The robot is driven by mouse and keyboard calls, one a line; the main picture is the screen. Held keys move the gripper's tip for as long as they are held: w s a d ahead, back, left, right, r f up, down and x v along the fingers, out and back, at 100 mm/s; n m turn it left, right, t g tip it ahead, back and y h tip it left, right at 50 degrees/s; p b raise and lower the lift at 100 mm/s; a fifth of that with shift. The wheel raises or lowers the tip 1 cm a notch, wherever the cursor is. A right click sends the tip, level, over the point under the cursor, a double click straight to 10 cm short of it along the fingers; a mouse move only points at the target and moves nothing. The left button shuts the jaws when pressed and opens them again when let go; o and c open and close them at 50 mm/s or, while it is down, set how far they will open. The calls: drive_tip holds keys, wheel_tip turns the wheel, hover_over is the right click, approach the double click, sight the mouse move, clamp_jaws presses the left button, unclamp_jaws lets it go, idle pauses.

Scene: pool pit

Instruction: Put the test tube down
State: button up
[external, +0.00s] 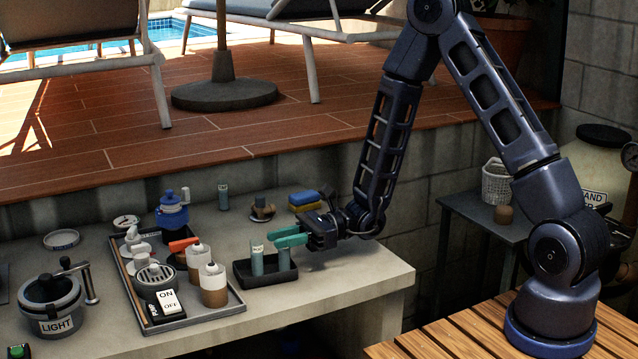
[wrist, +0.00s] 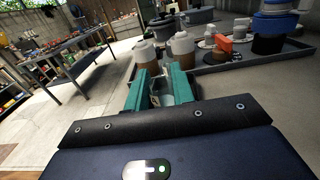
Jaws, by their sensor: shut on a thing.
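My gripper (external: 285,236) has teal fingers and reaches in from the right, over a small black tray (external: 266,283) on the counter. A third tube (external: 223,196) stands upright at the back of the counter.
A larger grey tray (external: 222,310) left of the black one holds two brown-and-white bottles (external: 213,285), a drain-like round part and an ON/OFF switch (external: 169,302). Yellow and blue blocks (external: 305,200) lie behind my gripper. The counter's front right is clear (external: 365,276).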

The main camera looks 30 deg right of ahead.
drive_tip(key=shift+f, duration=0.1)
drive_tip(key=o, duration=1)
drive_tip(key=shift+c, duration=0.2)
drive_tip(key=shift+d, duration=0.25)
drive_tip(key=d, duration=1.1)
drive_tip(key=shift+d, duration=0.3)
